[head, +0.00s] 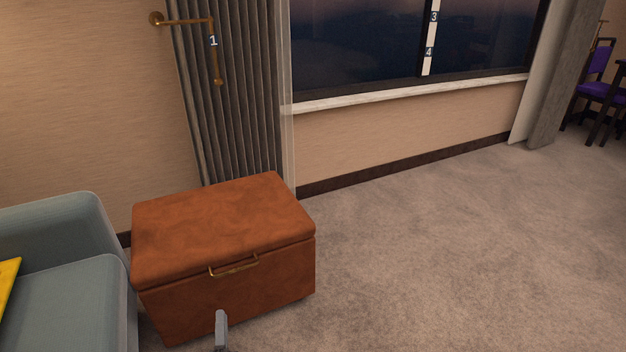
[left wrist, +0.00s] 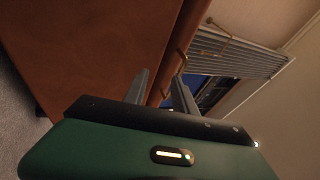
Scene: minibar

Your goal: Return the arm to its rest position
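My left gripper (head: 221,330) shows at the bottom edge of the head view, as a grey finger in front of the brown ottoman's front face. In the left wrist view its two fingers (left wrist: 161,78) stand apart with nothing between them. The brown leather ottoman (head: 220,300) has its lid (head: 220,225) down and a brass handle (head: 234,266) on the lid's front edge. The ottoman (left wrist: 90,45) fills the upper left of the left wrist view, and the handle (left wrist: 182,62) shows just beyond the fingers. My right gripper is in neither view.
A grey-blue sofa (head: 70,290) with a yellow cushion (head: 8,283) stands at left. A grey curtain (head: 225,110) hangs behind the ottoman, with a brass wall fitting (head: 185,20). Carpet (head: 430,240) to the right is clear. A purple chair (head: 597,88) stands far right.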

